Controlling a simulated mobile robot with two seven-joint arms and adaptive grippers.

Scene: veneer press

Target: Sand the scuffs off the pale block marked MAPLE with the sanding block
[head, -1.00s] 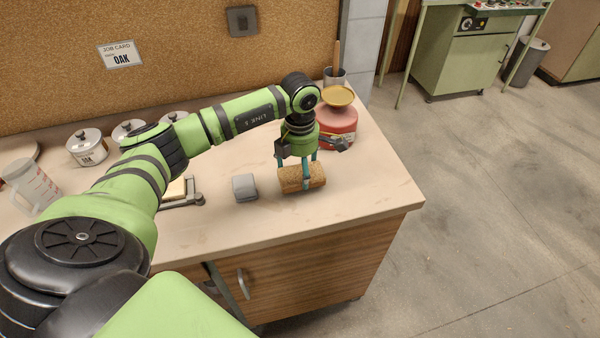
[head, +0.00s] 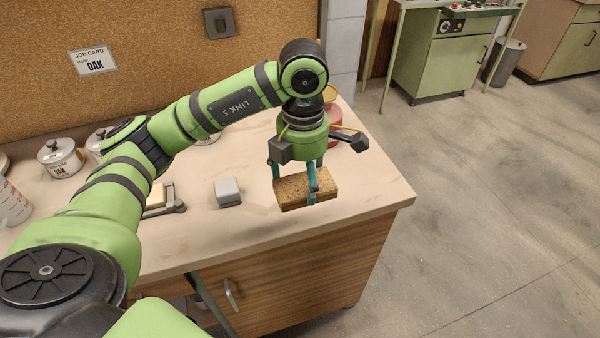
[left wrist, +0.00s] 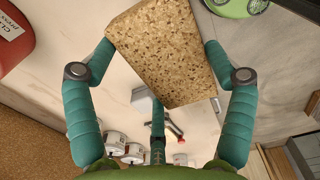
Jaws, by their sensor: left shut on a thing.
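A speckled brown cork-like block (head: 306,188) is in my left gripper (head: 299,178), which is shut on it. It hangs above the bench near its front right corner. In the left wrist view the cork block (left wrist: 165,50) sits between the teal fingers, tilted in the picture. A pale block (head: 157,197) sits in a grey metal holder (head: 178,205) on the bench at left, partly hidden behind my arm. No MAPLE marking is readable on it, and I cannot make out scuffs. My right gripper is out of view.
A small grey block (head: 227,190) stands between the holder and my gripper. A red can (head: 335,125) is behind my gripper, partly hidden. Lidded pots (head: 60,158) line the back left. A job card (head: 92,62) reading OAK hangs on the cork wall. The bench's right end is clear.

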